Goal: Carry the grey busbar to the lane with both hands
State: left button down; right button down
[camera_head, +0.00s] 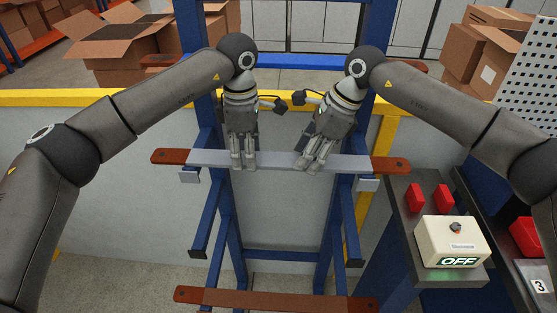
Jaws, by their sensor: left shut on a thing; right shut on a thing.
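The grey busbar (278,161) lies level across the middle of the head view, with reddish-brown ends at left and right. My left gripper (243,164) is shut on its left-middle part from above. My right gripper (312,163) is shut on it right of the middle, with the wrist tilted. The bar is close to the small grey brackets (190,177) of the blue rack; I cannot tell whether it touches them.
The blue rack (218,215) stands upright behind and below the bar. A brown bar (275,300) lies lower on it. A control box (452,242) reading OFF and red parts (415,197) sit on a bench at right. Cardboard boxes (115,45) stand behind a yellow rail (60,98).

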pick_arm(q)
jog(key=shift+r, duration=0.25)
pick_arm(e)
jog(key=shift+w+r, duration=0.1)
jog(key=shift+r, duration=0.15)
pick_arm(q)
jog(key=shift+w, duration=0.2)
pick_arm(e)
jog(key=shift+w+a, duration=0.1)
jog(key=shift+w, duration=0.05)
pick_arm(q)
jog(key=shift+r+p, duration=0.1)
jog(key=shift+p, duration=0.25)
pick_arm(e)
jog(key=shift+r, duration=0.15)
